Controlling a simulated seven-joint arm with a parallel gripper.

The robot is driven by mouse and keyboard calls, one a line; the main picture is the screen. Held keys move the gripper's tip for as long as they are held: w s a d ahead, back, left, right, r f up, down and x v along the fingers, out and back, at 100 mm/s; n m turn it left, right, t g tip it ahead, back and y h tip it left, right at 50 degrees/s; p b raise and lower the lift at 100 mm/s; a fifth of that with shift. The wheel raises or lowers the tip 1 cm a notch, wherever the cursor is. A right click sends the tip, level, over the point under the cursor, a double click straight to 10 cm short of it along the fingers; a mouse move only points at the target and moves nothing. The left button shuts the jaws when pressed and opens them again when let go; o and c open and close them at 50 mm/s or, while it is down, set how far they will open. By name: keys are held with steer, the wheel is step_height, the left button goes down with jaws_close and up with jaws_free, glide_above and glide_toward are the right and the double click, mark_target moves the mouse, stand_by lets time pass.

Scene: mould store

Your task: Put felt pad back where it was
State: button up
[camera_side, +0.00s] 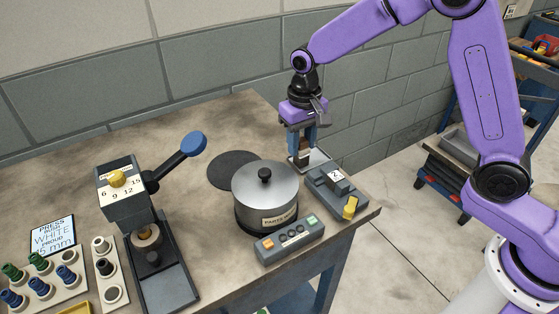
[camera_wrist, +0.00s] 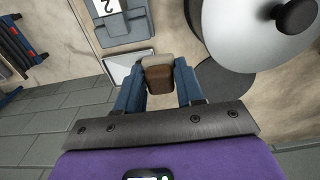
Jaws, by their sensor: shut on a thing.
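My gripper (camera_side: 303,143) is at the back right of the bench, behind the pot, pointing down. In the wrist view its blue fingers (camera_wrist: 159,88) are shut on a small block, brown with a pale grey-beige end, which looks like the felt pad (camera_wrist: 158,76). The pad also shows between the fingers in the side view (camera_side: 304,154). A pale, dark-edged flat plate or tray (camera_side: 318,158) lies beside and partly behind the pad; it also shows in the wrist view (camera_wrist: 117,67). I cannot tell whether the pad touches the plate or the bench.
A lidded metal pot (camera_side: 265,190) stands close in front of my gripper. A dark round mat (camera_side: 234,169) lies flat behind the pot. A grey unit marked 2 (camera_side: 330,190), a button box (camera_side: 289,240) and a lever press (camera_side: 150,230) stand nearby. The bench's right edge is close.

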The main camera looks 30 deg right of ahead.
steer(key=w+f, duration=0.2)
steer(key=w+a+f, duration=0.1)
steer(key=w+f, duration=0.1)
steer(key=w+a+f, duration=0.1)
steer(key=w+f, duration=0.1)
steer(key=shift+a+f, duration=0.15)
steer(key=shift+f, duration=1.7)
steer(key=shift+f, duration=0.1)
steer(key=o, duration=0.7)
steer(key=shift+o, duration=0.2)
step_height(320, 180, up, 12)
